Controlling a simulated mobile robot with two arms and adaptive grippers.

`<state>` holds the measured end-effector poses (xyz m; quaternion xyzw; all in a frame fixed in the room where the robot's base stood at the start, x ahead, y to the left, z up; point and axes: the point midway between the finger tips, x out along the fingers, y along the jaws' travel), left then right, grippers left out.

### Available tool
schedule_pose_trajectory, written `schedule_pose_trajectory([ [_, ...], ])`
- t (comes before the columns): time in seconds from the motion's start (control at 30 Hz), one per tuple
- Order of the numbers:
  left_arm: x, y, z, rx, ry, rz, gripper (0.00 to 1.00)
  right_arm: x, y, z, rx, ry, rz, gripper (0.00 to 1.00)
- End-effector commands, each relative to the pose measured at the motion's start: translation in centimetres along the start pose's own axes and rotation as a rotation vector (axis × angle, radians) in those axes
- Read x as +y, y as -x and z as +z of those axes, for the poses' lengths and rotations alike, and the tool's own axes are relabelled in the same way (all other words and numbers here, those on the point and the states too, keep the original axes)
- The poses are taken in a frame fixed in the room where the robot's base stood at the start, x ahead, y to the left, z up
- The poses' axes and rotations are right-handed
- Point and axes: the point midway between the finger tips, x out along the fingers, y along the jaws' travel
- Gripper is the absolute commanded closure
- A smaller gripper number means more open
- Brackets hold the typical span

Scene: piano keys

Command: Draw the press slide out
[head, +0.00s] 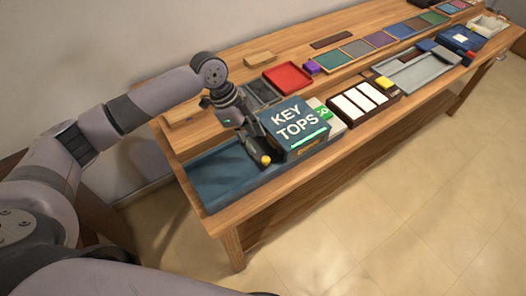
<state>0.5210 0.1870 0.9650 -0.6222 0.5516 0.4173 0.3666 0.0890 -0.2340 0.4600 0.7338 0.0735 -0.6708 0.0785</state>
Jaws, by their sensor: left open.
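I cannot tell for sure which part is the press slide. A long grey tray-like piece (422,74) lies at the right part of the bench, with a blue-grey block (426,46) at its far end. A blue unit with a white patch (463,37) stands beyond it. My left gripper (262,153) is open, low over the teal tray, close to the left side of the dark teal KEY TOPS box (298,126). Whether it touches the box is unclear. It is far from the grey piece. My right gripper is out of view.
The teal tray (205,190) lies at the bench's near left end. A black holder with white key strips (358,100), a yellow block (384,83) and a red tray (288,77) stand along the wooden bench (262,189). Coloured panels line the back. The floor in front is clear.

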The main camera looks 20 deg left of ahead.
Motion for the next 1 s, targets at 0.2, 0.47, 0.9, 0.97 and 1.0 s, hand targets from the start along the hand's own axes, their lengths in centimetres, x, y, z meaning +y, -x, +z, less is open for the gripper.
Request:
schedule_pose_trajectory([
  [0.2,0.1,-4.5,-0.1,0.000,0.001,0.004,0.59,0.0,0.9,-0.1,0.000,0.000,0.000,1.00],
  [0.47,0.0,-7.5,0.0,0.000,0.000,0.001,0.59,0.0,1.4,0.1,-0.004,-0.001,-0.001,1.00],
  [0.9,0.0,-8.0,0.0,0.000,0.000,-0.001,0.65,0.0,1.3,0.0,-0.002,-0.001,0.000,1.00],
  [0.97,0.0,-8.0,0.0,0.000,0.000,0.000,0.69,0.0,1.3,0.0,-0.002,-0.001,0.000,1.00],
  [1.0,0.0,-7.9,0.0,0.000,0.000,-0.001,0.72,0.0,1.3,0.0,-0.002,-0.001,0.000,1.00],
])
